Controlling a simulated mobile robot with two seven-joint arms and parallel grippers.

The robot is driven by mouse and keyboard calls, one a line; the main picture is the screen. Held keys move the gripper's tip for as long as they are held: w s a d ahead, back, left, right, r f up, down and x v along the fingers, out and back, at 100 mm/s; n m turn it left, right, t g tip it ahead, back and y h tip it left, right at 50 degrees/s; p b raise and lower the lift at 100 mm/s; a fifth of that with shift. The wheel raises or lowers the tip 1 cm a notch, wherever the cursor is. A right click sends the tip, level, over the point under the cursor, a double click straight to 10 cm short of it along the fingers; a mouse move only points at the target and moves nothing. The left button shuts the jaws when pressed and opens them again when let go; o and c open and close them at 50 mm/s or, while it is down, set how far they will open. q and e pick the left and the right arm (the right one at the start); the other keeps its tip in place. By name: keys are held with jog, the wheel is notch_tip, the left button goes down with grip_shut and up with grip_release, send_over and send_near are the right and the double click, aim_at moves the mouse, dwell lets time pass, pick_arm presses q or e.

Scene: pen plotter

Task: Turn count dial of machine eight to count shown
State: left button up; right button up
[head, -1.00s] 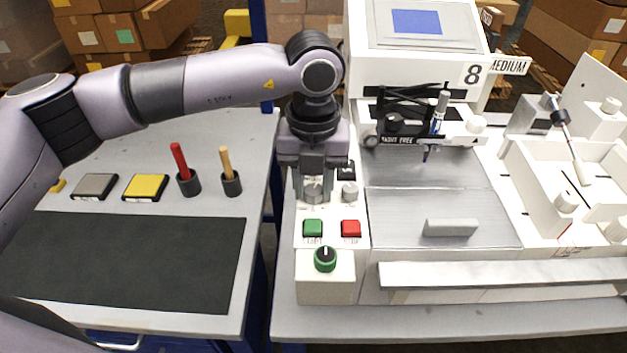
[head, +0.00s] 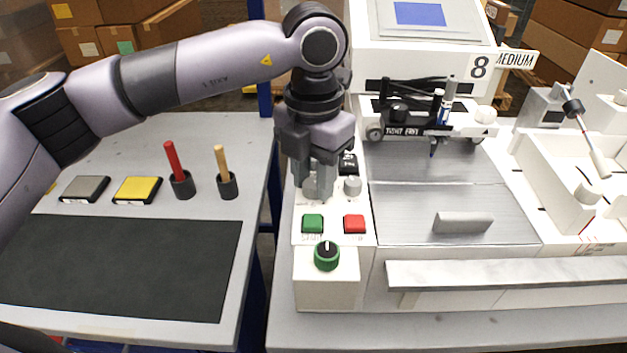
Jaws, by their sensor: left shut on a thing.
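Machine eight (head: 425,50) stands on the right, with the number 8 on its white head. Its control panel (head: 300,228) is the narrow white strip at its left side. My left gripper (head: 318,188) points down at this panel from above, shut on the count dial, which the fingers mostly hide. The dial's marks and pointer cannot be read. A small black display (head: 347,164) sits just right of the fingers and is partly covered. A grey knob (head: 352,186) is beside them. My right gripper is not in view.
Below the gripper are a green button (head: 313,223), a red button (head: 354,223) and a green-rimmed knob (head: 327,256). The left table holds a dark mat (head: 120,265), grey and yellow pads, and red and tan-handled tools in cups. A gap separates the tables.

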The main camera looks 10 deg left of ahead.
aim_at(314, 183)
pick_arm(q)
jog(key=shift+m, duration=0.5)
jog(key=o, duration=1)
jog(key=shift+o, duration=0.2)
notch_tip(314, 183, up, 7)
jog(key=shift+r+b, duration=0.15)
jog(key=shift+b, duration=0.3)
